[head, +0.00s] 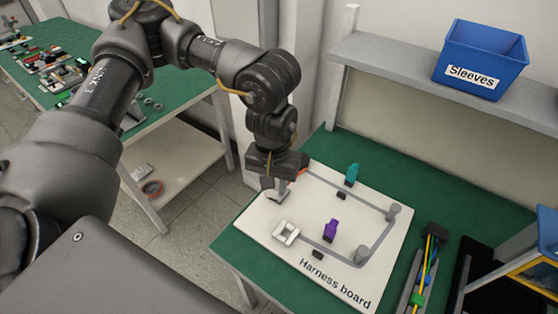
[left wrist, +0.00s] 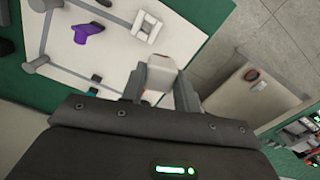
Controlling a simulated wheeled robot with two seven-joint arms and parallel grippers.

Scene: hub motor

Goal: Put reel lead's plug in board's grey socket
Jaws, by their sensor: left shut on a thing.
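My left gripper (head: 277,187) is over the far left corner of the harness board (head: 262,212). It is shut on a pale grey-white block with a little orange-red on it, which looks like the plug (left wrist: 163,66). No lead can be made out clearly. A pale grey, square, open-centred piece (head: 286,233), which looks like the grey socket, is on the board nearer the front; it also shows in the left wrist view (left wrist: 147,27). The held block is apart from it. My right gripper is not in view.
The board also carries a purple connector (head: 331,230), a teal connector (head: 352,174), grey posts (head: 393,212) and small black clips. A tray of coloured parts (head: 422,270) lies to the right. A blue Sleeves bin (head: 482,60) stands on the shelf above.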

